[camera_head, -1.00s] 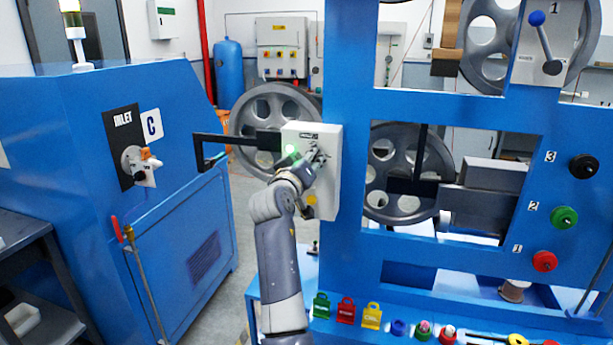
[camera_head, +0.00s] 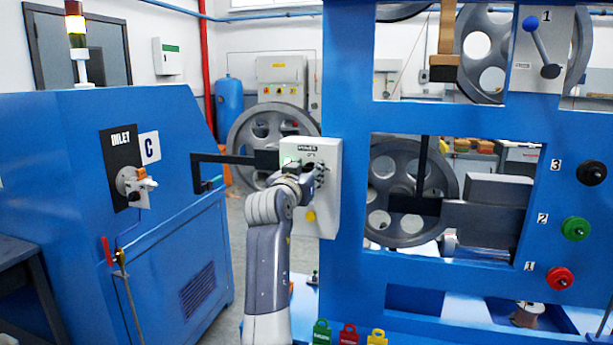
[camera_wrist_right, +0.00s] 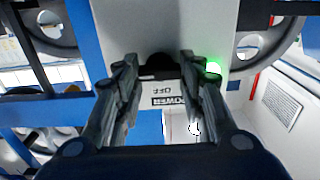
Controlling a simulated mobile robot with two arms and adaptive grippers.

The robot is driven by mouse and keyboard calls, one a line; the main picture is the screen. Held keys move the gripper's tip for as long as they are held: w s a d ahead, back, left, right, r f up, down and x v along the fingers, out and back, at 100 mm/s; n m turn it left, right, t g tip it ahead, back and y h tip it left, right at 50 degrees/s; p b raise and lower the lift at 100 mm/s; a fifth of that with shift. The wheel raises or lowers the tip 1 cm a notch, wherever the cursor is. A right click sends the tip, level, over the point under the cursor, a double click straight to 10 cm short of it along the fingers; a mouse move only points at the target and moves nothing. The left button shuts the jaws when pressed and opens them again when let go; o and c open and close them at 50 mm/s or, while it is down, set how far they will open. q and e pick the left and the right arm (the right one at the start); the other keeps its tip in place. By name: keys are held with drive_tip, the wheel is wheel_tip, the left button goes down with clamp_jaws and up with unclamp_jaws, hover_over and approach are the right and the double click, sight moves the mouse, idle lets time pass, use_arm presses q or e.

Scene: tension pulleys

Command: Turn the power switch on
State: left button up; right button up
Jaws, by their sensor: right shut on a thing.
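The power switch box (camera_head: 328,205) is a light grey panel on the left post of the blue frame. My right gripper (camera_head: 318,172) is at its front face and hides the switch in the head view. In the right wrist view, the black switch knob (camera_wrist_right: 161,64) sits between the two fingertips of my right gripper (camera_wrist_right: 159,60). The gripper is shut on it. The label (camera_wrist_right: 163,98) below reads POWER and OFF, upside down in this view. A green lamp (camera_wrist_right: 213,68) glows beside the right finger. My left gripper is not in view.
A yellow button (camera_head: 310,216) is low on the box. A black bracket arm (camera_head: 225,158) sticks out to its left. The blue inlet cabinet (camera_head: 70,140) stands at left, with a signal tower (camera_head: 77,35) on top. Open floor lies between cabinet and frame.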

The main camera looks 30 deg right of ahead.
drive_tip(key=shift+d+f, duration=0.1)
idle(0.3)
drive_tip(key=o, duration=1.1)
drive_tip(key=shift+w+r, duration=0.1)
drive_tip(key=shift+r, duration=0.15)
drive_tip(key=r, duration=0.9)
drive_tip(key=shift+d+r, duration=0.1)
drive_tip(key=shift+d, duration=0.1)
drive_tip(key=shift+a, duration=0.1)
